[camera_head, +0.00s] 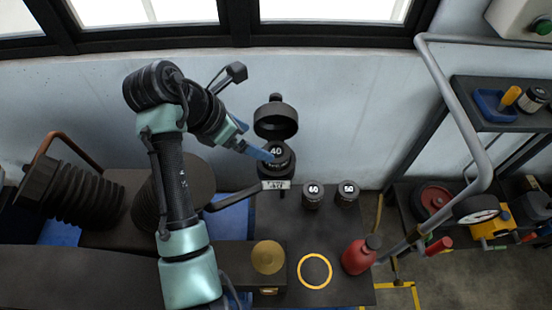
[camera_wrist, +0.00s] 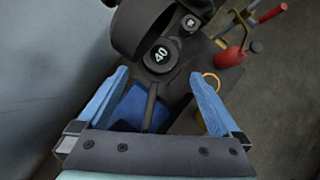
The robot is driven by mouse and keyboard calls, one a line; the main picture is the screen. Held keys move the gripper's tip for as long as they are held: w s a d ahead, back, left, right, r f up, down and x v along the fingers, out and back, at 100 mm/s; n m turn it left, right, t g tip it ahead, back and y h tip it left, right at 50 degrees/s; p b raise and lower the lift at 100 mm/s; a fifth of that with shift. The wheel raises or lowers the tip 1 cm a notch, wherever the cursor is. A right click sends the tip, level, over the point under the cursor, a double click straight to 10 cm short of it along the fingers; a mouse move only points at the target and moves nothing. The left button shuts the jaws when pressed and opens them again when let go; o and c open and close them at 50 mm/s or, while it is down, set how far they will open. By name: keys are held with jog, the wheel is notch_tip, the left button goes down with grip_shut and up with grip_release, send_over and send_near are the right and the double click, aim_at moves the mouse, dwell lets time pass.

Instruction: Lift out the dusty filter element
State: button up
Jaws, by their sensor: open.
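A dark filter element (camera_head: 276,153) with a white "40" on its top sits in a black housing (camera_head: 276,176) with a small label plate on its front. The housing's round black lid (camera_head: 276,120) is raised behind it. My gripper (camera_head: 262,154) is close to the element's left side. In the wrist view the element (camera_wrist: 160,55) lies ahead of my gripper (camera_wrist: 157,90), whose two blue fingers are wide apart with nothing between them that I can see held. The lid (camera_wrist: 140,30) is just beside the element there. I cannot tell whether a finger touches it.
Two more dark canisters, marked 40 (camera_head: 313,195) and 50 (camera_head: 347,194), stand to the right on the bench. A yellow ring (camera_head: 314,271), a red bottle (camera_head: 359,256) and a brass-coloured round piece (camera_head: 268,257) are nearer. A grey pipe rail (camera_head: 455,110) rises at right.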

aim_at(274, 152)
jog(key=x, duration=0.9)
jog(key=shift+f, duration=0.3)
jog(key=shift+c, duration=0.2)
jog(key=c, duration=1.2)
jog(key=shift+c, duration=0.4)
jog(key=shift+r, duration=0.15)
